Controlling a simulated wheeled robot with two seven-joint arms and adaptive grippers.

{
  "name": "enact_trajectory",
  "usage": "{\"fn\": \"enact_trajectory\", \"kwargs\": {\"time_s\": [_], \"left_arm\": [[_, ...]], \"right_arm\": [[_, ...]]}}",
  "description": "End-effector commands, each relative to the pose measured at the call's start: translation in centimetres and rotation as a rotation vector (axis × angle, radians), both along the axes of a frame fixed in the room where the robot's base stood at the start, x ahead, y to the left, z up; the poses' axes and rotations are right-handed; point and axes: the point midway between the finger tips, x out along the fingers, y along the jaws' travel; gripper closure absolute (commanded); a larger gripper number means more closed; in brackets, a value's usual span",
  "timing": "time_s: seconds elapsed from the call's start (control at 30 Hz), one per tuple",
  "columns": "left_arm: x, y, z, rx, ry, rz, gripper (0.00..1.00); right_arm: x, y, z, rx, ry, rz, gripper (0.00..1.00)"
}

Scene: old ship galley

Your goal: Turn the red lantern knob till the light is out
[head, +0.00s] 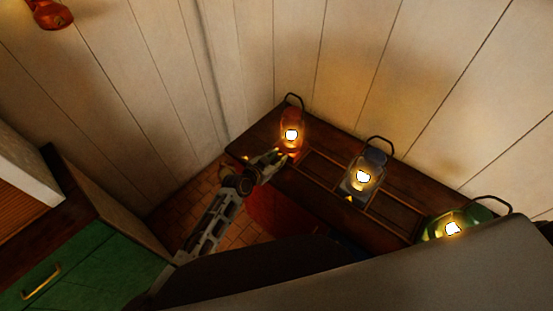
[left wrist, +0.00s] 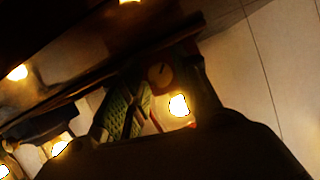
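The red lantern (head: 291,117) stands lit at the far left corner of a dark wooden shelf. In the head view the knob cannot be made out beside the fingers. My right gripper is not in view.
A lit grey-blue lantern (head: 374,158) and a lit green lantern (head: 478,214) stand further right on the shelf (head: 325,190). Pale plank walls (head: 350,60) close in behind. A green cabinet (head: 85,268) is at lower left. A red object (head: 50,14) hangs at upper left.

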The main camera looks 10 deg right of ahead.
Motion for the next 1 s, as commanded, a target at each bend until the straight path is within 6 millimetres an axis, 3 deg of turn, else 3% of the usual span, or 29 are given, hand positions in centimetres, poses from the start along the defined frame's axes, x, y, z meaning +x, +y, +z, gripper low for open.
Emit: {"fn": "enact_trajectory", "kwargs": {"time_s": [0.03, 0.2, 1.0], "left_arm": [[0.0, 0.0, 0.0, 0.0, 0.0, 0.0, 0.8], [0.0, 0.0, 0.0, 0.0, 0.0, 0.0, 1.0], [0.2, 0.2, -0.2, -0.165, 0.213, 0.001, 1.0]], "right_arm": [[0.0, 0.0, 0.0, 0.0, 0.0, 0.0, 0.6], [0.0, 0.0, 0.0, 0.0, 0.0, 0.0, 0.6], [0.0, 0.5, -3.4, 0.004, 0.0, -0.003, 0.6]]}}
